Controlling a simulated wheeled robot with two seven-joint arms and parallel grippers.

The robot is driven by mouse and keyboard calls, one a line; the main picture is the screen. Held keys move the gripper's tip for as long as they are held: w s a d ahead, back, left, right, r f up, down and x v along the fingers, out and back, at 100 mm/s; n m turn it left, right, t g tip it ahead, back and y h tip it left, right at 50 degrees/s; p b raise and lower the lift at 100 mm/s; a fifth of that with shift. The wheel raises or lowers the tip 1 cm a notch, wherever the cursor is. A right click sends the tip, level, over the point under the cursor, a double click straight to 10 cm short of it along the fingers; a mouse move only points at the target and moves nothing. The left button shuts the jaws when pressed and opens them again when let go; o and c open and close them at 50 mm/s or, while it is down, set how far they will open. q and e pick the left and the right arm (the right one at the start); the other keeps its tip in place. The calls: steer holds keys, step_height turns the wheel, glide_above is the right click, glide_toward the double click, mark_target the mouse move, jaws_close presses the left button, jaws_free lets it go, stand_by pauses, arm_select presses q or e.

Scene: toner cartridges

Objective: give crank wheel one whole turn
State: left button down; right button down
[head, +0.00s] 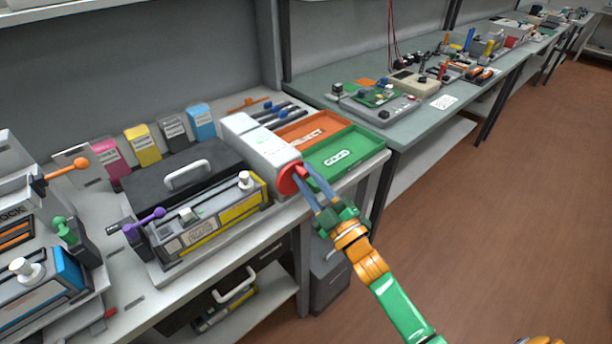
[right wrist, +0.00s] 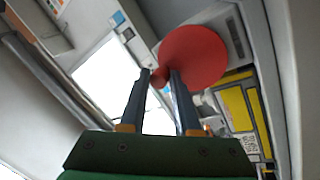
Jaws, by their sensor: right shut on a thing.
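The crank wheel (head: 289,179) is a red disc on the front end of a white box-shaped unit (head: 262,146) on the bench. In the right wrist view the red wheel (right wrist: 195,56) fills the upper middle, with its small red handle (right wrist: 158,77) at its lower left edge. My right gripper (head: 304,169) reaches the wheel from the front right. Its two fingers are shut on the handle, as the right wrist view of the gripper (right wrist: 160,74) shows. The fingers partly hide the wheel in the head view. My left gripper is not in view.
A black and yellow cartridge (head: 215,213) with a purple-tipped lever (head: 146,218) stands left of the wheel. An orange reject tray (head: 311,128) and a green tray (head: 372,146) lie behind and to the right. The floor (head: 480,220) at right is clear.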

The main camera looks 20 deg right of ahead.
steer(key=shift+f+m, duration=0.25)
steer(key=shift+m, duration=0.15)
steer(key=c, duration=0.9)
jaws_free()
steer(key=shift+d+r, duration=0.1)
steer(key=shift+s, duration=0.1)
steer(key=b+v, duration=0.1)
steer(key=v, duration=0.6)
